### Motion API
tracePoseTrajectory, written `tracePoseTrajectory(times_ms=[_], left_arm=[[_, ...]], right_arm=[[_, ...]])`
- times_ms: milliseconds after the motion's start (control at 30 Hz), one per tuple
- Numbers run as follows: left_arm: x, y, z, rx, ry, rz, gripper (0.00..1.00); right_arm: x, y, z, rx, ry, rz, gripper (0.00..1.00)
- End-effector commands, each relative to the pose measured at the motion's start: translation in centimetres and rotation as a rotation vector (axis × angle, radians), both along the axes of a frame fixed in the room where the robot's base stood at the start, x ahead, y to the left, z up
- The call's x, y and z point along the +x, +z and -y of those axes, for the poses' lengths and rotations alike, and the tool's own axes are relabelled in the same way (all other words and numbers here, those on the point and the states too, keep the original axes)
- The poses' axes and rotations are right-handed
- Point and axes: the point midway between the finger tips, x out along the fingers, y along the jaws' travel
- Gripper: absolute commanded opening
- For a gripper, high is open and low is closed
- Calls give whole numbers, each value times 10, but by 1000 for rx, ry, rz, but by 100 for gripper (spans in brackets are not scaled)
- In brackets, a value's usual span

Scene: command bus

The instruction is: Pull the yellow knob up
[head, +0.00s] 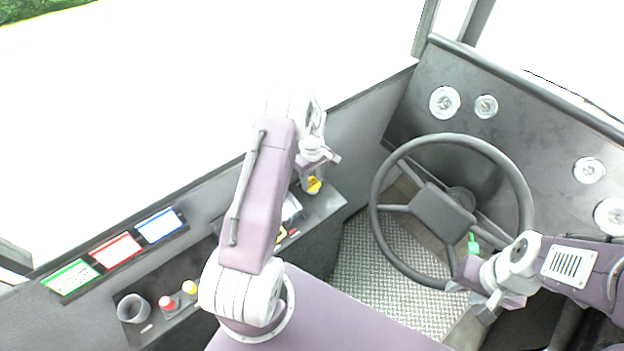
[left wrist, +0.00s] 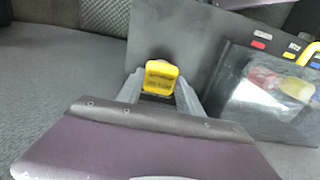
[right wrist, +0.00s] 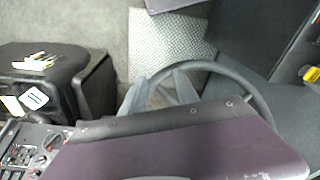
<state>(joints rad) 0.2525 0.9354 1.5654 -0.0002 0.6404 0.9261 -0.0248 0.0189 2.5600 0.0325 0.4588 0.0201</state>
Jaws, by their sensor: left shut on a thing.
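The yellow knob (head: 314,185) is at the far end of the side console in the head view. It also shows in the left wrist view (left wrist: 160,77), with its labelled face towards the camera. My left gripper (head: 311,176) reaches down to it, and its two fingers are shut on the knob, one on each side. My right gripper (head: 474,300) is beside the lower right of the steering wheel. In the right wrist view its fingers (right wrist: 160,84) stand apart with nothing between them.
The steering wheel (head: 448,140) stands right of the console. A red button (head: 168,302), a small yellow button (head: 190,287) and a grey cup (head: 132,308) sit at the console's near end. Green, red and blue labelled panels (head: 115,250) line the window ledge.

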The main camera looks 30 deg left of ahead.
Motion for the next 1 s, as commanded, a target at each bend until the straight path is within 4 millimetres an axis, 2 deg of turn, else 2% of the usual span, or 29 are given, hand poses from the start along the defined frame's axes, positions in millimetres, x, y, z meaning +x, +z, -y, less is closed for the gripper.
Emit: tracePoseTrajectory(times_ms=[233,500,533,600,867,1000], left_arm=[[0,26,0,0,0,0,0],[1,24,0,0,0,2,0],[1,24,0,1,0,3,51],[1,24,0,0,0,2,65],[0,23,0,0,0,0,65],[1,36,0,1,0,4,65]], right_arm=[[0,24,0,0,0,0,36],[0,21,0,0,0,0,36],[0,21,0,0,0,0,36],[0,21,0,0,0,0,36],[0,20,0,0,0,0,36],[0,22,0,0,0,0,36]])
